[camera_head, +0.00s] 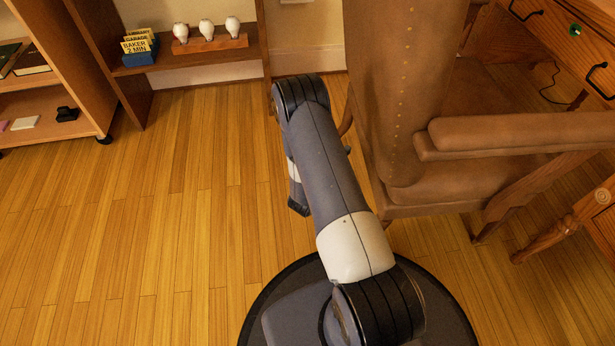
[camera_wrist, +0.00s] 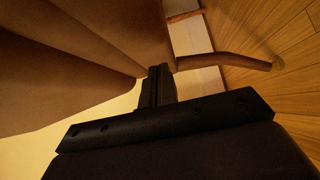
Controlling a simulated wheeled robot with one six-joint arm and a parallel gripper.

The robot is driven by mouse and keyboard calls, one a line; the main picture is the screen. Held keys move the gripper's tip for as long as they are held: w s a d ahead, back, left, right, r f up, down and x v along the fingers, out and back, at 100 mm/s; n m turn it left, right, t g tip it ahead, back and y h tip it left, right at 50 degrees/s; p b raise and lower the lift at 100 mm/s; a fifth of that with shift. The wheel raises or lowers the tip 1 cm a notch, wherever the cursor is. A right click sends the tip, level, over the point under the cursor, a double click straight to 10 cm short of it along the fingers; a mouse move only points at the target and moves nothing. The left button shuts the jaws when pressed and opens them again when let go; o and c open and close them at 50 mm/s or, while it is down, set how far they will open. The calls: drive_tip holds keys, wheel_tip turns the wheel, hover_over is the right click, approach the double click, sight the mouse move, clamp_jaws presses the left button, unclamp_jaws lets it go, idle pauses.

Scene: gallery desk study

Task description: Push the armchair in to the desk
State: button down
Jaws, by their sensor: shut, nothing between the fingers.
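The brown leather armchair (camera_head: 395,90) stands right of my arm, its studded back nearest me and its seat and armrest reaching right toward the wooden desk (camera_head: 550,45). Some floor shows between the chair's legs and the desk. In the wrist view the armchair's leather (camera_wrist: 80,65) fills the upper left, and a curved wooden leg (camera_wrist: 225,62) shows right of the fingers. My gripper (camera_wrist: 160,80) is shut and empty, its fingertips close to the leather; I cannot tell whether they touch. In the head view my arm mostly hides the gripper.
A shelf (camera_head: 210,62) at the back holds a wooden stand (camera_head: 210,44) with white busts and a blue card box (camera_head: 138,57). A wheeled bookcase (camera_head: 60,85) stands at the left. The wooden floor (camera_head: 150,230) on the left is clear. A carved desk leg (camera_head: 570,228) is at the right.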

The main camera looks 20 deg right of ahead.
drive_tip(key=p+v, duration=0.3)
drive_tip(key=v, duration=0.7)
drive_tip(key=shift+a+p, duration=0.3)
drive_tip(key=shift+a, duration=0.1)
drive_tip(key=shift+w+f, duration=0.1)
drive_tip(key=b, duration=0.3)
approach(361, 144)
drive_tip(key=w, duration=0.3)
drive_tip(key=d, duration=0.2)
drive_tip(key=d+p, duration=0.1)
drive_tip(key=d, duration=0.1)
drive_tip(key=shift+w+f, duration=0.1)
drive_tip(key=shift+w, duration=0.1)
drive_tip(key=shift+d+f, duration=0.1)
drive_tip(key=shift+d, duration=0.3)
